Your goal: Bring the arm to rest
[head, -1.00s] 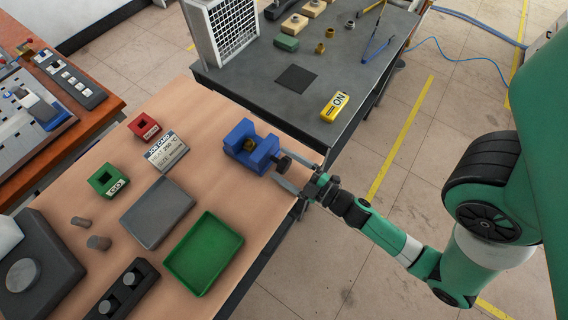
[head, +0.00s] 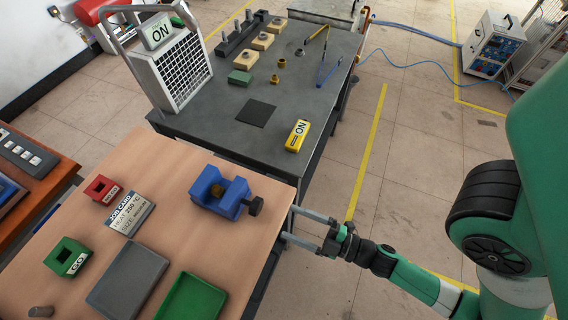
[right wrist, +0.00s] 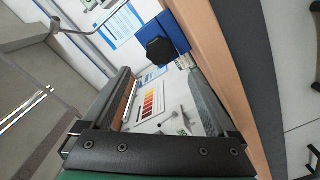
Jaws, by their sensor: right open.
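My right gripper (head: 289,225) is open and empty, just off the right edge of the wooden table, its two fingers pointing left. A blue vise (head: 220,193) with a black knob (head: 255,206) stands on the table near that edge. The gripper is apart from the knob, nearer the front. In the right wrist view the spread fingers (right wrist: 160,75) have nothing between them; the black knob (right wrist: 160,48) and blue vise (right wrist: 172,32) show beyond them. My left gripper is not in view.
The wooden table (head: 160,180) also holds a job card (head: 130,214), a red block (head: 101,189), a green block (head: 68,256), a grey tray (head: 127,280) and a green tray (head: 190,298). A grey bench (head: 220,118) with a yellow ON box (head: 297,136) stands behind. Floor at right is open.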

